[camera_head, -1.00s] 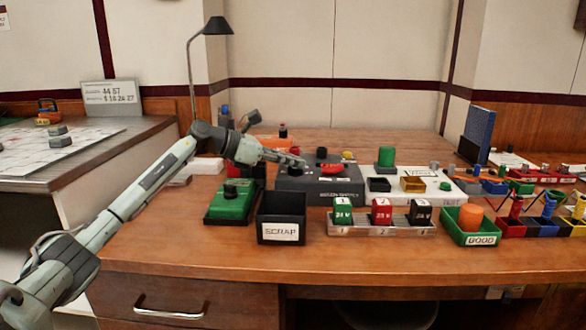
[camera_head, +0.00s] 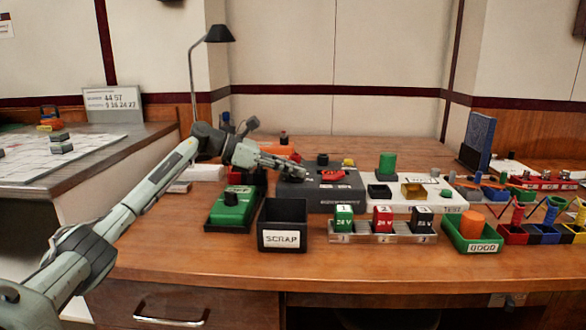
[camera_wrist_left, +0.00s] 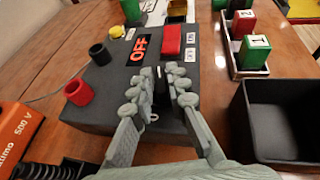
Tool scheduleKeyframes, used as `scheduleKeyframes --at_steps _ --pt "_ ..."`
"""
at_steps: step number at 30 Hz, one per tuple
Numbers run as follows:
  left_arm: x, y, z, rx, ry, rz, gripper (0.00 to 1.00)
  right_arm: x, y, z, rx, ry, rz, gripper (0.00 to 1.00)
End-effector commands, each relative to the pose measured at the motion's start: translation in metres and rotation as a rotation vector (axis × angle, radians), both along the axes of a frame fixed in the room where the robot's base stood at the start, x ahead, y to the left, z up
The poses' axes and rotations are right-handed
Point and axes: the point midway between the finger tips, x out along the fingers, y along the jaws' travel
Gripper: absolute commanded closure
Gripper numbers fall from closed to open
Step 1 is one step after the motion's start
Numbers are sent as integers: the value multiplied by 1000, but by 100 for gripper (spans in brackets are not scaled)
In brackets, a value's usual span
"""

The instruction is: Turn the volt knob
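A dark tester box (camera_head: 336,192) stands on the bench; in the left wrist view the box (camera_wrist_left: 100,115) has a lit red OFF display (camera_wrist_left: 140,47) and a red rocker (camera_wrist_left: 171,40). My left gripper (camera_head: 296,174) reaches over its left part. In the left wrist view my left gripper (camera_wrist_left: 160,76) has its fingers close together, one on each side of a narrow black knob (camera_wrist_left: 161,92), with hardly any gap. The knob seems held between them; most of it is hidden by the fingers. Its label is not readable. My right gripper is not in view.
A black SCRAP bin (camera_head: 282,224) and a green box (camera_head: 231,208) stand close to the tester. Breakers sit in a slotted rack (camera_head: 362,238) in front. A green GOOD bin (camera_head: 473,245) stands to the right. A lamp (camera_head: 219,34) rises behind my arm.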

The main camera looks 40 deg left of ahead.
Motion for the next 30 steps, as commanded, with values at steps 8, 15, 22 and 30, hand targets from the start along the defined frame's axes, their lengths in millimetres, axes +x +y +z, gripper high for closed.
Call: scheduleKeyframes --at_steps 8,15,22,30 --pt "0 0 1 -1 -1 0 68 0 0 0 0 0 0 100" --pt "-6 6 4 -1 0 1 68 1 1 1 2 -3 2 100" --pt "-35 35 21 3 0 3 68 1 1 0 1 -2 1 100" --pt "-69 68 40 1 1 3 68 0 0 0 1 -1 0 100"
